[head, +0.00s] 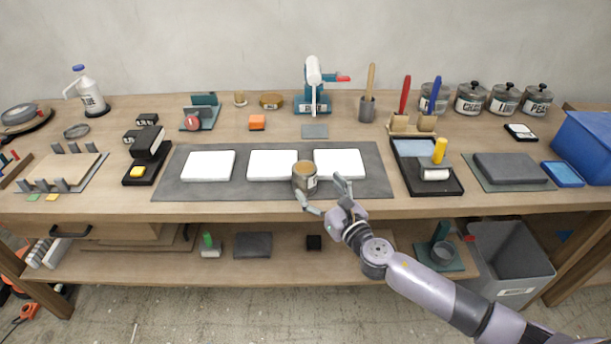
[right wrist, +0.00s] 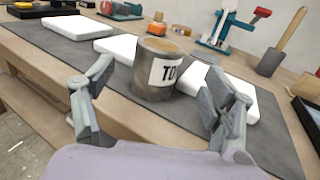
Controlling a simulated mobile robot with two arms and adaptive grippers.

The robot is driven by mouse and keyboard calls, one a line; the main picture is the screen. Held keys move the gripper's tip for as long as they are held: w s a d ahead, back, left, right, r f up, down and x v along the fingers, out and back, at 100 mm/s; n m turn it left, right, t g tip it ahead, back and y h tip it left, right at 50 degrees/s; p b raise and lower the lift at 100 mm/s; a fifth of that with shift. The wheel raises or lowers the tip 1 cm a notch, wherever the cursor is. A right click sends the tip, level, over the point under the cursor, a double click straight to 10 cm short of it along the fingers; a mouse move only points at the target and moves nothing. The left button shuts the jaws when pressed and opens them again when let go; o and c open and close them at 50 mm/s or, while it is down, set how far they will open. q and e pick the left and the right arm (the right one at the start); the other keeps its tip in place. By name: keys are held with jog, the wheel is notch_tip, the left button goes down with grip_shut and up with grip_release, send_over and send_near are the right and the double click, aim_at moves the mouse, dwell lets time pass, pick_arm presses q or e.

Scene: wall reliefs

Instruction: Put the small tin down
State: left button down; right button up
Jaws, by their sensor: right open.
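The small tin (head: 304,177) is a grey can with a tan top and a white label. It stands upright on the dark mat (head: 222,190), by the gap between the middle white slab (head: 271,163) and the right white slab (head: 338,162). In the right wrist view the tin (right wrist: 155,82) shows letters starting "TO", with white slabs behind it. My right gripper (head: 325,195) is open at the mat's front edge. Its fingers (right wrist: 163,90) are spread wide to either side of the tin, with a visible gap on each side. My left gripper is not in view.
A third white slab (head: 208,165) lies on the mat's left. A black tray (head: 430,188) with a yellow-handled roller stands right of the mat. The mat's front strip is mostly clear.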

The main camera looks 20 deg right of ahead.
aim_at(299, 163)
jog(key=w, duration=0.2)
jog(key=w+a, duration=0.1)
jog(key=w, duration=0.5)
jog(key=shift+a, duration=0.35)
jog(key=shift+c, duration=0.3)
jog(key=shift+r, duration=0.1)
jog(key=c, duration=1.6)
